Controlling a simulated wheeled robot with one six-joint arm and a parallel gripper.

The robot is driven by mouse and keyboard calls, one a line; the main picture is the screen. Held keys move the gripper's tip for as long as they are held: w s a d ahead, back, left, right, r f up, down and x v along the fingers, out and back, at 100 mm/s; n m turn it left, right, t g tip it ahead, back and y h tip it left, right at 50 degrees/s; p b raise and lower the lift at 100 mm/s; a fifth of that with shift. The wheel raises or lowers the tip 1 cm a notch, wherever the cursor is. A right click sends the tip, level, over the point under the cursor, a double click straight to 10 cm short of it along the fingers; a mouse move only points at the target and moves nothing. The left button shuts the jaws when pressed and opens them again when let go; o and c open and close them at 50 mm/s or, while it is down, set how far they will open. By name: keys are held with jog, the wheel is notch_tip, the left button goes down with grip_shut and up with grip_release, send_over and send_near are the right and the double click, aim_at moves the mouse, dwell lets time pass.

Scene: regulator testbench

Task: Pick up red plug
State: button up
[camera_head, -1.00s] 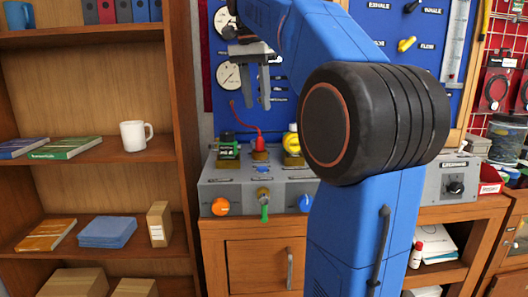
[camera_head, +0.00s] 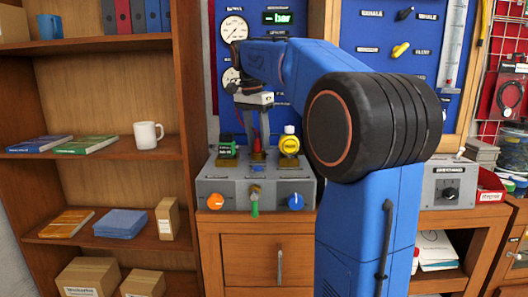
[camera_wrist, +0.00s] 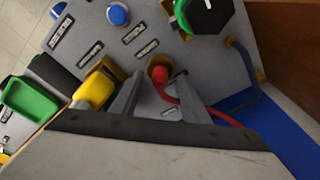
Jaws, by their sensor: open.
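The red plug (camera_head: 257,143) stands in a socket on top of the grey testbench box (camera_head: 225,190). In the wrist view the plug (camera_wrist: 161,76) shows between the fingers, and its red cable (camera_wrist: 195,112) curves off to the lower right. My gripper (camera_head: 257,147) is open and points down, with one finger on each side of the plug. The fingers (camera_wrist: 160,82) also show in the wrist view, and I cannot tell whether they touch the plug. The fingers partly hide it in the head view.
A green-and-black fitting (camera_head: 227,147) stands close left of the plug and a yellow one (camera_head: 289,142) close right. Orange (camera_head: 215,201) and blue (camera_head: 295,201) knobs sit on the box front. A gauge panel rises behind. A shelf with a white mug (camera_head: 148,134) is left.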

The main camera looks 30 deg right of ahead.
jog(key=shift+f, duration=0.45)
grip_shut()
